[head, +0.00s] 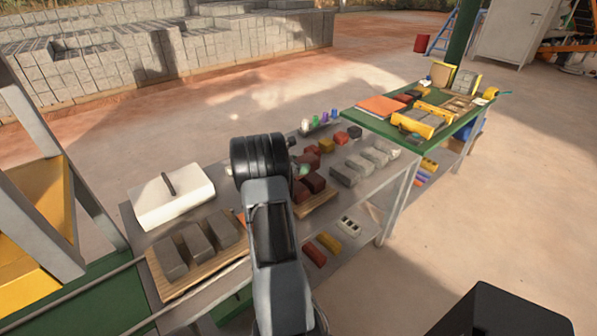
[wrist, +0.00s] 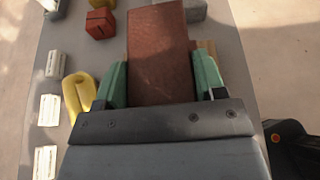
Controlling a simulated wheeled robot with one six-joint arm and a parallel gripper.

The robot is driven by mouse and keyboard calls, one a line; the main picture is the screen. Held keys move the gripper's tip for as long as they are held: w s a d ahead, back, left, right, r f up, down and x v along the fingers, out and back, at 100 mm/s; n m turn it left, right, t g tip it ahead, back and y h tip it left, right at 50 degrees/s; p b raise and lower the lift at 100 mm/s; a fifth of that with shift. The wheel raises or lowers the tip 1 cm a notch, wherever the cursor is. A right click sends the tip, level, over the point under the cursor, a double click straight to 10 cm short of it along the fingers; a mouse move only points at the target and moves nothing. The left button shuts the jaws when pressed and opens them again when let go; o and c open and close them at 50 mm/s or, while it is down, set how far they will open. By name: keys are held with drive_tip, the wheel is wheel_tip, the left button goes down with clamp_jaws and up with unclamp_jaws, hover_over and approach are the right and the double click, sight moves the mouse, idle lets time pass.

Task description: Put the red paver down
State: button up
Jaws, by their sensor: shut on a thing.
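The red paver (wrist: 158,50) is between the green fingers of my gripper (wrist: 160,82) in the wrist view. The fingers press on its two long sides, and its near end is hidden by the gripper body. A strip of wooden board (wrist: 210,47) shows beside the paver; I cannot tell whether the paver touches it. In the head view my arm hides most of the gripper and the held paver. Dark red pavers (head: 313,183) lie on a wooden board just right of my wrist there.
Grey pavers (head: 198,243) lie on a board at the left of the bench, near a white block (head: 172,200). Several grey blocks (head: 360,165) stand to the right. A yellow ring-shaped thing (wrist: 80,95) is close to the left finger. A red block (wrist: 100,23) lies beyond.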

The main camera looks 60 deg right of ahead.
drive_tip(key=shift+d+f, duration=0.25)
drive_tip(key=shift+f, duration=1.35)
drive_tip(key=shift+f+b, duration=0.55)
drive_tip(key=shift+b, duration=0.2)
drive_tip(key=o, duration=1.5)
drive_tip(key=shift+a, duration=0.1)
drive_tip(key=shift+r, duration=0.1)
